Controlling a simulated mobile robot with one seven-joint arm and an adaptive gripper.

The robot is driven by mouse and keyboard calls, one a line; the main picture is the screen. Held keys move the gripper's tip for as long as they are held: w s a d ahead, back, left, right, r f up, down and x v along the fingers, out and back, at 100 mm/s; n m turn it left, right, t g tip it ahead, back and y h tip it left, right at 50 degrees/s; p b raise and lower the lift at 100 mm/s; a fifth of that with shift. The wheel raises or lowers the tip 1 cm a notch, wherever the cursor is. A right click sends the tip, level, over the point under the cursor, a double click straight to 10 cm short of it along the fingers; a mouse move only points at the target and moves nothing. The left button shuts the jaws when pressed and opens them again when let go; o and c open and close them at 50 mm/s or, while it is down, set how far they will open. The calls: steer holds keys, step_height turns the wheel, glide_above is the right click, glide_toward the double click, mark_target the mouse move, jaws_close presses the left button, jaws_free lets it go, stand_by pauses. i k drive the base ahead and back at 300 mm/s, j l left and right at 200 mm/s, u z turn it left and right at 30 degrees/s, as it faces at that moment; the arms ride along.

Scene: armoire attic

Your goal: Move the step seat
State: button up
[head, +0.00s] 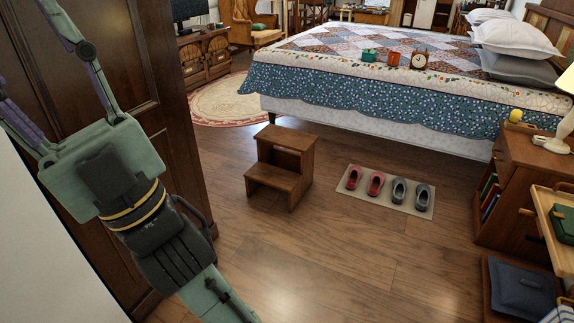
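The step seat (281,165) is a brown wooden two-step stool. It stands upright on the wood floor near the middle of the head view, in front of the bed. Its lower step faces toward me and to the left. My arm fills the left side of the view, in front of a dark wooden door or panel. The end of my arm runs out of the bottom edge of the picture, so my gripper is not visible. Nothing of mine is seen touching the step seat.
A mat (345,190) with two pairs of shoes lies right of the step seat. The bed (360,118) stands behind it. A dark wooden panel (150,130) is at left, a nightstand (515,190) at right. Floor in front of the step seat is clear.

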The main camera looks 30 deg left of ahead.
mark_target(292, 173)
steer(key=i+j, duration=2.35)
steer(key=i, duration=0.2)
steer(key=j+u, duration=0.05)
steer(key=j, duration=0.05)
